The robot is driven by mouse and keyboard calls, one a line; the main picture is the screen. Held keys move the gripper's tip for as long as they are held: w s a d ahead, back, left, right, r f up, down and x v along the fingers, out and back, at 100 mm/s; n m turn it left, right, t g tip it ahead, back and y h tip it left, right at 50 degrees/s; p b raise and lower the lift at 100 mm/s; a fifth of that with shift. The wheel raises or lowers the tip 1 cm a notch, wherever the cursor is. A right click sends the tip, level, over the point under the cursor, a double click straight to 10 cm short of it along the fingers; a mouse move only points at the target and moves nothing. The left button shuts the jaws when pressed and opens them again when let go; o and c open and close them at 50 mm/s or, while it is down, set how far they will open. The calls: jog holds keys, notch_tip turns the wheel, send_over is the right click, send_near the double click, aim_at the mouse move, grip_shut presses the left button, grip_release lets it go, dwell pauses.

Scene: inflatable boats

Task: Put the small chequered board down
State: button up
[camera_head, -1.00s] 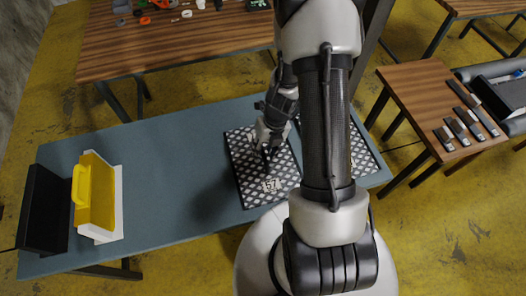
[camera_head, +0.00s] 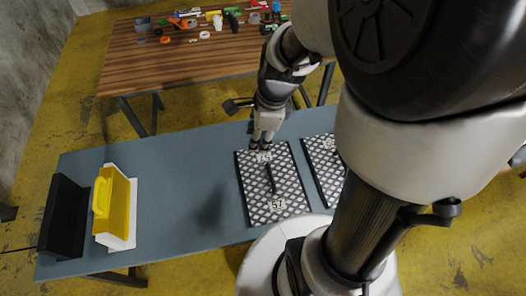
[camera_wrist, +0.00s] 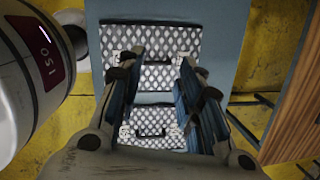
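A black-and-white chequered board (camera_head: 258,190) lies flat on the blue-grey table (camera_head: 190,170). It has a dark handle in its middle and pale labels near both ends; one reads 57. A second chequered board (camera_head: 318,172) lies to its right, partly hidden by my arm. My gripper (camera_head: 262,142) is above the far end of the 57 board in the head view. In the wrist view, my gripper (camera_wrist: 160,98) has its fingers wide apart with nothing between them. Both boards show beyond them, an upper one (camera_wrist: 150,77) and a lower one (camera_wrist: 155,112) partly covered by the fingers.
A yellow piece with a handle (camera_head: 112,208) stands with a white panel and a dark box (camera_head: 64,215) at the table's left end. The table between them and the boards is clear. A wooden table (camera_head: 200,62) with several small parts stands behind.

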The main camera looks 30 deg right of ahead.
jog(key=s+a+r+n+t, duration=0.1)
jog(key=s+a+r+n, duration=0.1)
jog(key=s+r+n, duration=0.4)
jog(key=s+a+r+n+t+h, duration=0.1)
jog(key=s+a+r+n, duration=0.2)
jog(key=n, duration=1.4)
jog(key=s+r, duration=0.3)
jog(key=r, duration=0.1)
jog(key=shift+s+a+t, duration=0.3)
jog(key=shift+a, duration=0.05)
jog(key=shift+r, duration=0.1)
jog(key=shift+f+b, duration=0.8)
